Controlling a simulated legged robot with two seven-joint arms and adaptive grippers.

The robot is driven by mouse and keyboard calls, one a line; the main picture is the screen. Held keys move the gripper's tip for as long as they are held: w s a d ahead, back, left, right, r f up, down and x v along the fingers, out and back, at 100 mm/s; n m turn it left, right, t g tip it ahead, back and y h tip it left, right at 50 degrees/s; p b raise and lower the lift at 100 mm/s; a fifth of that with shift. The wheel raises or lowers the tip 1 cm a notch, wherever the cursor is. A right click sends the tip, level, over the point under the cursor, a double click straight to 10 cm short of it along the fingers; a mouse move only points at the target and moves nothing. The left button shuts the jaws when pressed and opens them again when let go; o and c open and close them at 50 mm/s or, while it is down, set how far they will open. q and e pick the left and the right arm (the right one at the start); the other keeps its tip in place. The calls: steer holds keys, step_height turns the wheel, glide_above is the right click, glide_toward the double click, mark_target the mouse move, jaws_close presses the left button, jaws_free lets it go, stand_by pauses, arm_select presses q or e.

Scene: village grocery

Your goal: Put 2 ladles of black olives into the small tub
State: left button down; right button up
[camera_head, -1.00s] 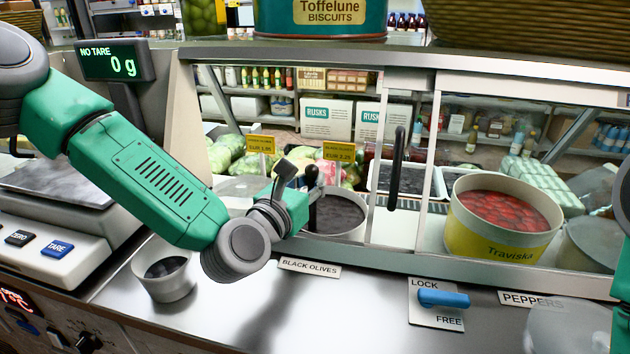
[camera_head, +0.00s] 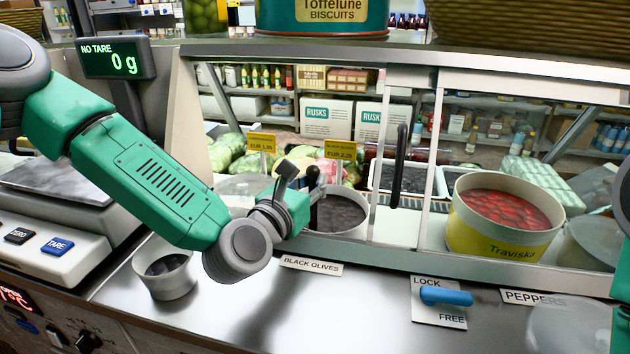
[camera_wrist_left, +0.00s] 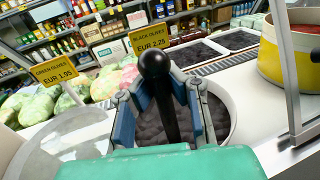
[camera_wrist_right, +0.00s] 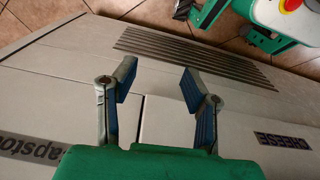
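The small tub (camera_head: 166,288) stands on the metal counter at the left, with dark olives in its bottom. The black olives (camera_head: 338,212) fill a round white container behind the glass; they also show in the left wrist view (camera_wrist_left: 214,118). My left gripper (camera_head: 299,186) is at the left side of that container. In the left wrist view its fingers are closed around a black, ball-topped ladle handle (camera_wrist_left: 155,64), which stands upright. The ladle's bowl is hidden. My right gripper (camera_wrist_right: 157,76) is open and empty, in front of a pale cabinet panel.
A scale (camera_head: 60,215) stands at the left; its display (camera_head: 115,62) reads 0 g. A pepper tub (camera_head: 497,243) sits behind the glass at the right. A sliding door handle (camera_head: 398,165) and a blue lock lever (camera_head: 445,297) are near.

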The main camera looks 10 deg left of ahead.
arm_select(q)
steer(key=shift+d+r, duration=0.1)
steer(key=shift+d+r+p, duration=0.15)
steer(key=shift+r+p, duration=0.2)
steer(key=shift+r, duration=0.1)
steer(key=shift+r+p, duration=0.5)
steer(key=shift+r, duration=0.25)
step_height(320, 180, up, 3)
steer(key=shift+p, duration=1)
steer(key=shift+r+p, duration=0.95)
steer(key=shift+r, duration=0.55)
